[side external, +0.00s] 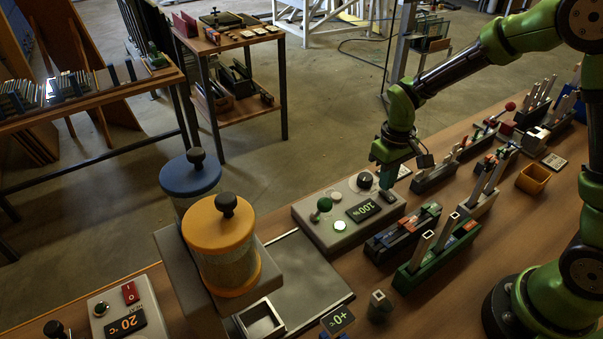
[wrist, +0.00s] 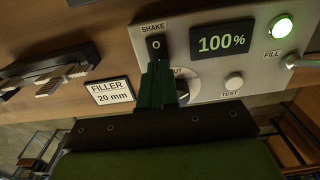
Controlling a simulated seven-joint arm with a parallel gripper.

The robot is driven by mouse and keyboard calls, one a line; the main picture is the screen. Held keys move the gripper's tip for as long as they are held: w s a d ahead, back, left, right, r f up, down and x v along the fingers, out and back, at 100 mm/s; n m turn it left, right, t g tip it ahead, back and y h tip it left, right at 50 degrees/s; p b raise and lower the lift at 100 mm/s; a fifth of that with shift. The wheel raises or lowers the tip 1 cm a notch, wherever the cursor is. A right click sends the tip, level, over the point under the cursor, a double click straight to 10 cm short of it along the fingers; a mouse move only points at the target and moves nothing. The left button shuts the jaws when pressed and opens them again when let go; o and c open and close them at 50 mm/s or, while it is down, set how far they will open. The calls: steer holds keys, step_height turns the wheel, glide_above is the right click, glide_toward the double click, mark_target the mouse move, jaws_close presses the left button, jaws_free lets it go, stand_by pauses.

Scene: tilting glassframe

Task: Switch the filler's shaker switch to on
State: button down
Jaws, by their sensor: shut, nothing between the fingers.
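The filler's control box (side external: 345,232) is grey, with a display reading 100%. It also shows in the wrist view (wrist: 205,80). Its shaker switch (wrist: 156,44) is a small dark rocker under the word SHAKE, with an "O" mark visible. Part of the switch is hidden behind my fingers, so its tilt is hard to tell. In the side view the switch (side external: 388,197) is at the box's right end. My gripper (wrist: 156,66) is shut and empty, its green fingertips at the switch's lower edge. I cannot tell whether they touch it. In the side view my gripper (side external: 386,186) points down there.
The box also carries a dial (wrist: 182,86), a white TEST button (wrist: 234,81), a lit green lamp (wrist: 282,27) and a green-knobbed lever (side external: 323,205). A "FILLER 20 mm" card (wrist: 110,91) lies beside it. Slotted holders (side external: 402,234) stand close by. Yellow-lidded (side external: 218,225) and blue-lidded jars (side external: 190,176) stand left.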

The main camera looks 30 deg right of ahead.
steer(key=shift+f, duration=0.75)
steer(key=shift+r, duration=3.55)
